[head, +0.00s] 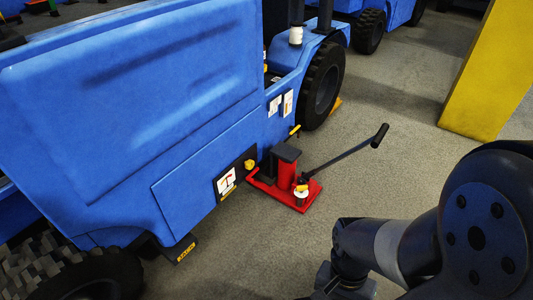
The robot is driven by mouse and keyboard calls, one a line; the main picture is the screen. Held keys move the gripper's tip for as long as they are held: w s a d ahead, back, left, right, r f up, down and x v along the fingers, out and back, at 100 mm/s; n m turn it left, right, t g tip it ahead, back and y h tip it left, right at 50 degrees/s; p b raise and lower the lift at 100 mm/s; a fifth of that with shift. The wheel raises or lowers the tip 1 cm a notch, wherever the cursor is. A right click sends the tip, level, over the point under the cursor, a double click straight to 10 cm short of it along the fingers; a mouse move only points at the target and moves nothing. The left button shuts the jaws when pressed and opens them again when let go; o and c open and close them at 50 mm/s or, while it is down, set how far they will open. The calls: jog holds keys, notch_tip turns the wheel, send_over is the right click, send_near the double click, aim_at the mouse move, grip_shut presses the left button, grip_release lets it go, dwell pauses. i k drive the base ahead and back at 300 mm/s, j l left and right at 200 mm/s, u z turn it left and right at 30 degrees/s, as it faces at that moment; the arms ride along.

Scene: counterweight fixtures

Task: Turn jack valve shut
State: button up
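A red jack (287,168) stands on the floor against the lower side of a blue vehicle (150,100). It has an upright red cylinder under a dark block, on a flat red base. A black lever (345,151) slants up from it to the right. At the lever's foot is a small white part with a yellow piece on top (301,190), possibly the valve; its turn position is too small to tell. My arm comes in at the lower right, in front of and apart from the jack. My gripper's fingers do not show; the arm runs out at the bottom edge.
A yellow knob (250,164) sits on the vehicle's side panel, left of the jack. A black wheel (322,86) stands behind the jack, and a yellow post (485,75) at the right. Grey floor (410,115) is clear to the jack's right.

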aim_at(301, 188)
jog(key=j, duration=0.15)
jog(key=i+l, duration=1.05)
jog(key=i+j+u, duration=0.05)
